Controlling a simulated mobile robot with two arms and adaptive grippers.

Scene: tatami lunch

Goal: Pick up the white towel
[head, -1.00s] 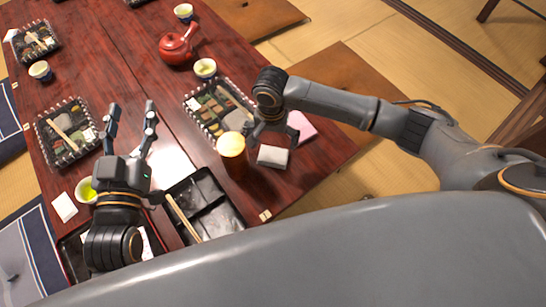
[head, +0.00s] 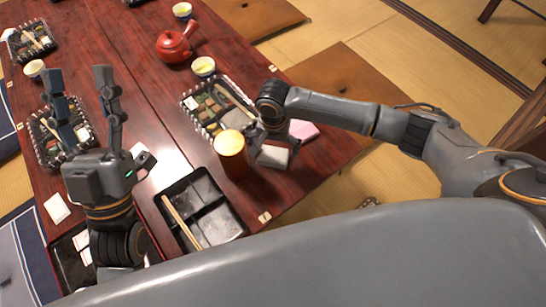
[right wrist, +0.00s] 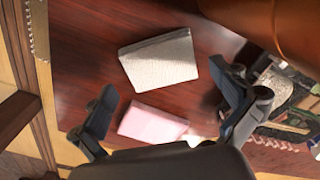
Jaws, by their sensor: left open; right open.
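The white towel (head: 272,157), a small folded rectangle, lies on the red-brown table near its right edge. It shows whole in the right wrist view (right wrist: 160,61). My right gripper (head: 277,150) is open above the towel and partly covers it in the head view. In the right wrist view the open, empty fingers (right wrist: 165,86) spread on either side, with the towel between and beyond them. My left gripper (head: 78,82) is open and empty over the left of the table. Another small white folded piece (head: 57,208) lies at the table's left edge.
A pink folded cloth (head: 303,131) lies beside the towel; it also shows in the right wrist view (right wrist: 152,124). A tall brown cylinder (head: 231,163) stands close to the towel's left. Nearby are a food tray (head: 184,103) and a black divided tray (head: 160,200).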

